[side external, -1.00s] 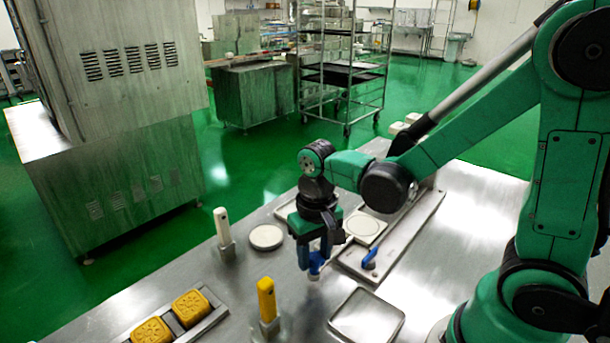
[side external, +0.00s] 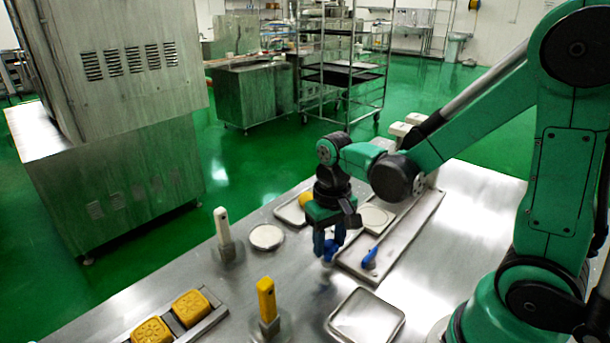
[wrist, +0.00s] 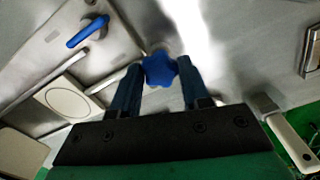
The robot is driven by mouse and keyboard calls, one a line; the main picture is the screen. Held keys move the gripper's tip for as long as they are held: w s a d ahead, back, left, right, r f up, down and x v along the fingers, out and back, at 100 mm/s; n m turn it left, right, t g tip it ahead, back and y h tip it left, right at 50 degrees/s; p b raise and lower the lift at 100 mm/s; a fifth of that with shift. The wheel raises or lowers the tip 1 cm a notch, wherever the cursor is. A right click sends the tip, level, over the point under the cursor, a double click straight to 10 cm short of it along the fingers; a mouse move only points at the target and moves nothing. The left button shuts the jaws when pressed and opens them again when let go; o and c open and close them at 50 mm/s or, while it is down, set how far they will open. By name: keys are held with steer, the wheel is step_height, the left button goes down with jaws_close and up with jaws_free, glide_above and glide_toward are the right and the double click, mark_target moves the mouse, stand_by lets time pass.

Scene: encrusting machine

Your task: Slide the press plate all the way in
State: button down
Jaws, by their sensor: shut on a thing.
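The cream press plate (side external: 374,218), square with a round ring on its face, lies in a long shallow metal frame (side external: 432,209). It also shows in the wrist view (wrist: 64,100). My gripper (side external: 328,254) is shut on a blue lobed knob (wrist: 160,69), beside the frame's near left side. In the side view the fingers partly hide the knob and the link between knob and plate. A blue lever (side external: 369,260) stands at the frame's near end and also shows in the wrist view (wrist: 88,32).
A white-handled tool (side external: 222,226) and a yellow-handled tool (side external: 266,300) stand upright left of my gripper. A round cream disc (side external: 267,237) lies nearby. An empty square tray (side external: 366,318) is in front. Yellow moulded blocks (side external: 190,308) sit in a holder at the front left.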

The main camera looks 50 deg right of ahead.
glide_toward(365, 224)
step_height(365, 224, down, 5)
steer(key=shift+d+f, duration=0.1)
steer(key=shift+f, duration=0.1)
steer(key=shift+c, duration=2.1)
jaws_free()
steer(key=shift+r, duration=2.8)
